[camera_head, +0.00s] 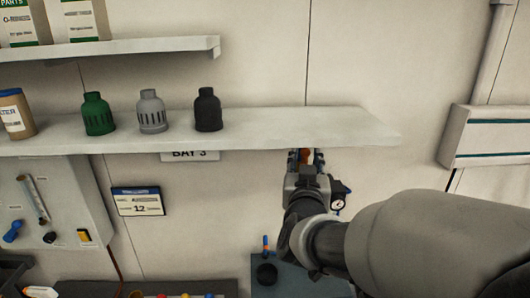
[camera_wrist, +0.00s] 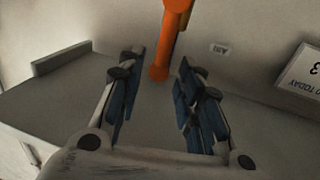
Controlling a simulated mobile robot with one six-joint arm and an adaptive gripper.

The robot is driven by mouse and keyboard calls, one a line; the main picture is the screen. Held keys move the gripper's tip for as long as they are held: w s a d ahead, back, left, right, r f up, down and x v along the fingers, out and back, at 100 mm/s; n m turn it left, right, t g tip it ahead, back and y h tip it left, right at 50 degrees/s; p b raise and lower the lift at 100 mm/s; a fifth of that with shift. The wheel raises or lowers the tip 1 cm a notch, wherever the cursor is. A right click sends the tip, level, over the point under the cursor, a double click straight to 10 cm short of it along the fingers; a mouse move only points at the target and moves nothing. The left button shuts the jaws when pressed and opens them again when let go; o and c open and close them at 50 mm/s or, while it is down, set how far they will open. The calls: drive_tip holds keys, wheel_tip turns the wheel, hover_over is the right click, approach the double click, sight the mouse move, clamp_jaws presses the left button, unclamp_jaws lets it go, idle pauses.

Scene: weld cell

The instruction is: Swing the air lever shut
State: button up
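The orange air lever (camera_wrist: 174,32) hangs into the wrist view from the top. Its rounded end lies between the fingertips of my gripper (camera_wrist: 160,76), with gaps visible on both sides. The blue-padded fingers are apart, and I see no contact with the lever. In the head view my gripper (camera_head: 305,156) is below the front edge of the long shelf, and a small orange part of the lever (camera_head: 306,156) shows between the fingers. My own arm hides most of the lever and its mount there.
The long shelf (camera_head: 290,125) is just above my gripper and carries green, grey and black cups. A round gauge (camera_head: 338,201) shows right beside my wrist. A white wall box (camera_head: 490,135) is right.

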sight(305, 157)
drive_tip(key=shift+w+d, duration=0.2)
drive_tip(key=shift+w, duration=0.75)
drive_tip(key=shift+w+d, duration=0.2)
drive_tip(key=shift+w, duration=0.75)
drive_tip(key=shift+c, duration=0.4)
clamp_jaws()
